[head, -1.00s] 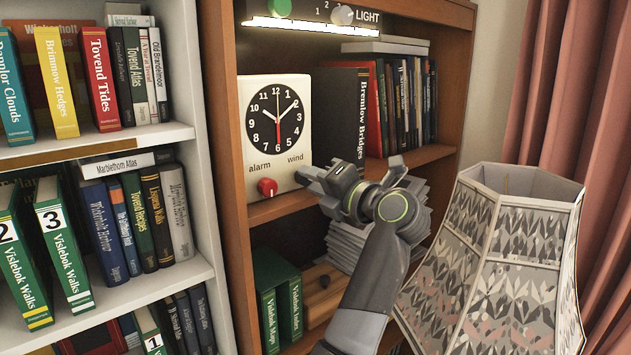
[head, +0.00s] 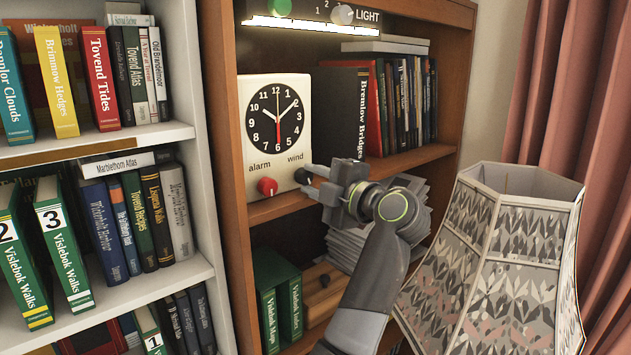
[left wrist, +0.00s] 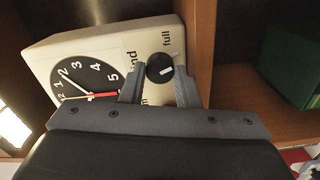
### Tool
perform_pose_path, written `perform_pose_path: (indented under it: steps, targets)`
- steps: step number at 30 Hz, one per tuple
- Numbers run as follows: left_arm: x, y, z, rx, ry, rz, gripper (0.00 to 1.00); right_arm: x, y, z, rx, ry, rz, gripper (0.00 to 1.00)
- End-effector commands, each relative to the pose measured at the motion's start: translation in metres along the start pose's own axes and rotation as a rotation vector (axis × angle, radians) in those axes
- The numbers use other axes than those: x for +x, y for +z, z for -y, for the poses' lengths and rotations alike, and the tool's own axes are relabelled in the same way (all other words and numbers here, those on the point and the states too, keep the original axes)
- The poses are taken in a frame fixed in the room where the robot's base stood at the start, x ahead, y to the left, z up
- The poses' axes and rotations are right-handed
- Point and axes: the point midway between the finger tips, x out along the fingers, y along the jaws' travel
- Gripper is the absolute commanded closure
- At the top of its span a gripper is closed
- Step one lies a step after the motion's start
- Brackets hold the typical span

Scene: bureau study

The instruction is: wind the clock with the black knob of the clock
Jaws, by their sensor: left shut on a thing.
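The white alarm clock (head: 277,125) stands on a shelf of the brown bookcase, with a black dial, a red knob (head: 267,187) under "alarm" and the black knob (head: 302,176) under "wind". My left gripper (head: 312,182) is at the clock's lower right corner, shut on the black knob. In the left wrist view its two fingers (left wrist: 160,78) stand on either side of the black knob (left wrist: 160,67). The knob's white mark and the word "full" show there; part of "wind" is hidden by a finger. My right gripper is not in view.
Upright books (head: 350,115) stand right of the clock. A stack of papers (head: 360,235) and green books (head: 278,300) are on the shelf below. A patterned lampshade (head: 490,260) stands close to the right of my left arm. A white bookcase (head: 120,148) is at the left.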

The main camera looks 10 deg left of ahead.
Motion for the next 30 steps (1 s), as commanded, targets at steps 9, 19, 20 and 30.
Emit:
perform_pose_path:
  steps: [9, 19, 20, 30]
  targets:
    - [0.0003, -0.0011, -0.0046, 0.022, 0.011, 0.000, 0.94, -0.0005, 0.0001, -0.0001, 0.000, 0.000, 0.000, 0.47]
    - [0.0003, -0.0010, -0.0043, 0.022, 0.010, 0.000, 0.62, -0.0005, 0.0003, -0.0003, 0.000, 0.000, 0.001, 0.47]
    - [0.0002, -0.0009, -0.0039, 0.022, 0.009, 0.000, 0.62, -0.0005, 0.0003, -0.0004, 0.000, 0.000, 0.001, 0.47]
    - [-0.0028, 0.0006, -0.0014, 0.024, 0.003, 0.000, 0.62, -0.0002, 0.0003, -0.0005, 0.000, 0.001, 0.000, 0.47]
